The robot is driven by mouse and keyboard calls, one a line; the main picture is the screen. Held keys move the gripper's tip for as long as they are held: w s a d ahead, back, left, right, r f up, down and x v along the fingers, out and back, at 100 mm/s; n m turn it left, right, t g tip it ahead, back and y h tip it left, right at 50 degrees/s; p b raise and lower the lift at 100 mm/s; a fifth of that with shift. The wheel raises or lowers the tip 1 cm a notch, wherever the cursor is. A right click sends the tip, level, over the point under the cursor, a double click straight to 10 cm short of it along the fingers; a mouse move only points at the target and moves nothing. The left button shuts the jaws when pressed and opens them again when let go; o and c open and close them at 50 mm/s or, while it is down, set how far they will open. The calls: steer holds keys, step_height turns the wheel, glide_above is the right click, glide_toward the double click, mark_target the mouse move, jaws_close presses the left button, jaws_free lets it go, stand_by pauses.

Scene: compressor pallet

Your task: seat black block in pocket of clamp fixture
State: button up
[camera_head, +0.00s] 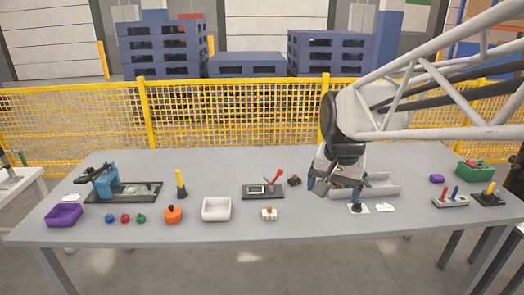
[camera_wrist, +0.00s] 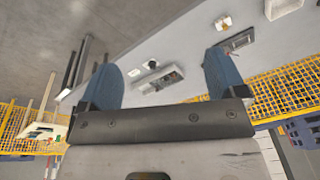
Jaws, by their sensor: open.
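The clamp fixture (camera_head: 253,195), a dark base plate with a pale block and a red lever, lies at the middle of the table. Part of what looks like it shows beside the right finger in the wrist view (camera_wrist: 238,42). A small dark block (camera_head: 294,181) lies just right of the fixture in the head view; I take it for the black block. I cannot pick it out in the wrist view, where a finger may hide it. My gripper (camera_head: 338,188) is open and above the table, right of the dark block. Its two blue fingertips (camera_wrist: 165,80) stand wide apart with nothing held.
A grey channel tray (camera_head: 378,190) lies under and right of my gripper. A white bin (camera_head: 216,209) and a small white piece (camera_head: 269,214) stand in front. A blue device (camera_head: 105,182) stands at the left, a green box (camera_head: 474,170) at the right. The back of the table is clear.

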steer(key=w+m, duration=0.5)
steer(key=w, duration=1.2)
steer(key=m+g, duration=0.2)
steer(key=m, duration=1)
glide_above(295, 181)
steer(key=w, duration=0.1)
step_height(295, 181, down, 26)
steer(key=shift+a+f, duration=0.1)
steer(key=shift+a, duration=0.05)
steer(key=shift+w+f, duration=0.3)
steer(key=shift+f, duration=1.25)
steer(key=shift+f, duration=0.1)
